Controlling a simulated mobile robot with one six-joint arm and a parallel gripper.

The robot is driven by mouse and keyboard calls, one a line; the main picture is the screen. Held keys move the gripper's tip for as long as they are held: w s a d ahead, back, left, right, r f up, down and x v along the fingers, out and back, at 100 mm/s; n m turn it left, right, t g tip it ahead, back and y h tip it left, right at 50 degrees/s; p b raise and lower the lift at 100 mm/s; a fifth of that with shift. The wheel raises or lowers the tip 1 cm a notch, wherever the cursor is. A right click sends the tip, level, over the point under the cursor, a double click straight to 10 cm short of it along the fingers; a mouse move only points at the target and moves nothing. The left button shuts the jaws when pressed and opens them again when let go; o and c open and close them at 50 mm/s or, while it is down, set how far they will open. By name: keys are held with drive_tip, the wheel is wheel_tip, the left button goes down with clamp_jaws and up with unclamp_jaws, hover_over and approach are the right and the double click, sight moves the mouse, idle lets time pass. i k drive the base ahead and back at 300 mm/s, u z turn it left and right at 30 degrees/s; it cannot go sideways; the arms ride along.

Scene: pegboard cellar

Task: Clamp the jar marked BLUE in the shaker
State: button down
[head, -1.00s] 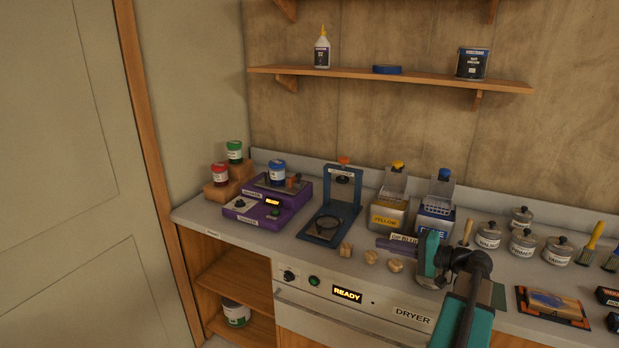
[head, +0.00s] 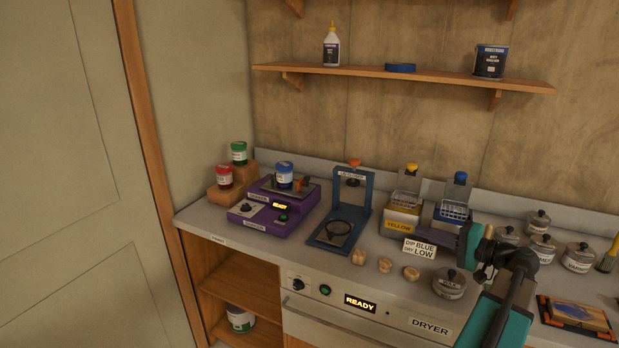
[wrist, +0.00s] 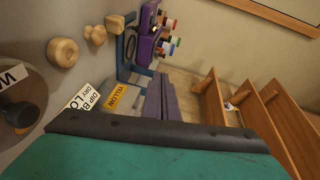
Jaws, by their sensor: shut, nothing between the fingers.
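The shaker also shows in the wrist view (wrist: 146,35), at the top. My gripper's purple fingers (wrist: 160,98) are together and empty in the wrist view, apart from the shaker.
Red-lid (head: 224,176) and green-lid (head: 239,153) jars stand on wooden steps left of the shaker. The dryer (head: 370,318) is below.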

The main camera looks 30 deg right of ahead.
sight(300, 186)
drive_tip(key=i, duration=1.25)
drive_tip(key=z, duration=0.05)
